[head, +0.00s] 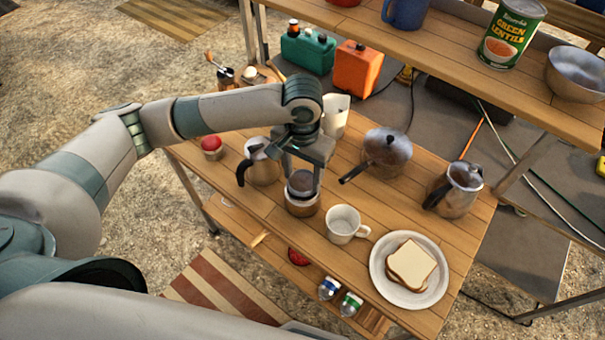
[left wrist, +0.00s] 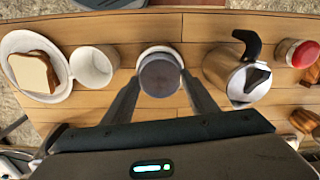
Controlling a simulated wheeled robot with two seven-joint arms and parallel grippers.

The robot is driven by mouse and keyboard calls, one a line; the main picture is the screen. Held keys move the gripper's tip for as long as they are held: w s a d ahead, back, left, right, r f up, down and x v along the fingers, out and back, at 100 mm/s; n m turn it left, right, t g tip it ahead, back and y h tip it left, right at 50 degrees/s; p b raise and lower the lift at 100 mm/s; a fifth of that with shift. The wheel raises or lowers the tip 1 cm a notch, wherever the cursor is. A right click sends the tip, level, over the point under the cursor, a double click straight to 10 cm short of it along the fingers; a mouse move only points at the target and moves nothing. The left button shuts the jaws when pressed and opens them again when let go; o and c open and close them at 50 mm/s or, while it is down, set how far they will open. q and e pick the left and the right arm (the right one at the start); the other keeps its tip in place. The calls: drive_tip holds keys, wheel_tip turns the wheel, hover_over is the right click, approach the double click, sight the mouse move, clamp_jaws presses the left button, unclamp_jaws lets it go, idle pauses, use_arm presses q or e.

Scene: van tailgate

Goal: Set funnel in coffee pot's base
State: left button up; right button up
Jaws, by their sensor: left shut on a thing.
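My left gripper (head: 304,170) points down over the work table and is shut on the funnel (head: 301,183), which has a dark round top. The coffee pot's base (head: 302,208), a short metal cup, stands upright right below the funnel. In the left wrist view the funnel (left wrist: 160,78) sits between the fingertips (left wrist: 160,85), with the base's pale rim (left wrist: 160,50) showing behind it. Whether the funnel touches or sits inside the base I cannot tell. A metal pot part with a black handle (head: 264,166) stands just left of the base. My right gripper is not in view.
A white mug (head: 342,224) stands close to the base's right, then a plate (head: 378,283) with a sandwich. A red-topped jar (head: 212,147) stands left. An upper shelf (head: 450,75) overhangs behind.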

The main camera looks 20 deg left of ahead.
use_arm(q)
drive_tip(key=shift+f, duration=0.9)
drive_tip(key=shift+f, duration=0.1)
drive_tip(key=o, duration=1.1)
